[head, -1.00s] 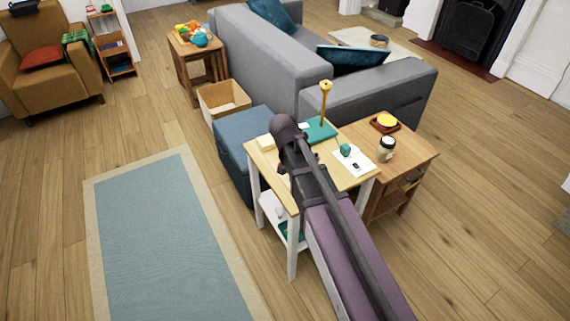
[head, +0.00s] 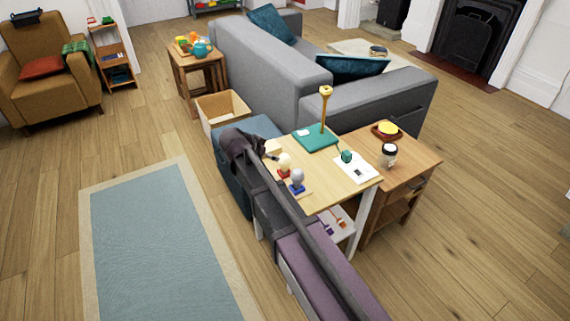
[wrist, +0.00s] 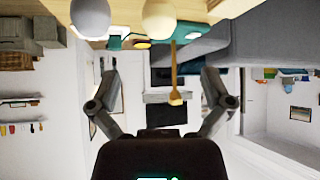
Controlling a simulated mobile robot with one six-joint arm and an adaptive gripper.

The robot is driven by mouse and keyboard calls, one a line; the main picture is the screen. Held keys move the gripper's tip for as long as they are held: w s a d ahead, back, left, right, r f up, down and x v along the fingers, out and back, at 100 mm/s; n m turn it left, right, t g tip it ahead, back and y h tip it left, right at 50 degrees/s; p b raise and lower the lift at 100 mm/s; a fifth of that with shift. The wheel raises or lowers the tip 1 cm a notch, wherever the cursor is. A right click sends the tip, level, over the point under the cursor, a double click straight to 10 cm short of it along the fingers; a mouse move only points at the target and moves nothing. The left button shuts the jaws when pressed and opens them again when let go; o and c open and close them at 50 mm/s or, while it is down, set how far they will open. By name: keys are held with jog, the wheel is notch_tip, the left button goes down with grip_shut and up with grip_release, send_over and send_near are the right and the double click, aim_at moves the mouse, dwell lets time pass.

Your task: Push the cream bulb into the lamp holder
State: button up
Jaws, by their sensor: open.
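The cream bulb (head: 284,161) stands upright in a red base on the light wooden table, near its left edge. It also shows at the top of the wrist view (wrist: 158,18). The lamp holder (head: 326,91) tops a golden stem on a green base (head: 316,139), farther back on the table; the inverted wrist view shows it too (wrist: 176,98). My gripper (head: 272,156) is beside the cream bulb on its left, partly hidden by my arm. In the wrist view my gripper (wrist: 159,80) has its fingers spread with nothing held between them.
A grey bulb (head: 297,178) in a blue base stands close to the cream bulb. A white sheet (head: 357,168) with a small green object (head: 347,156) lies on the table's right. A jar (head: 388,155) stands on the adjoining side table. A grey sofa (head: 370,98) stands behind.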

aim_at(282, 158)
jog(key=shift+b+x, duration=2.55)
jog(key=shift+x, duration=1)
jog(key=shift+w+d+f+b, duration=0.3)
jog(key=shift+w+f+b, duration=0.15)
jog(key=shift+f, duration=0.1)
jog(key=b+x, duration=0.2)
jog(key=x, duration=0.1)
jog(key=shift+s+f+b, duration=0.15)
jog(key=shift+f+b, duration=0.1)
jog(key=shift+b, duration=0.15)
jog(key=shift+b+x, duration=0.6)
jog(key=shift+x, duration=0.35)
jog(key=shift+r, duration=0.1)
jog(key=c, duration=1.1)
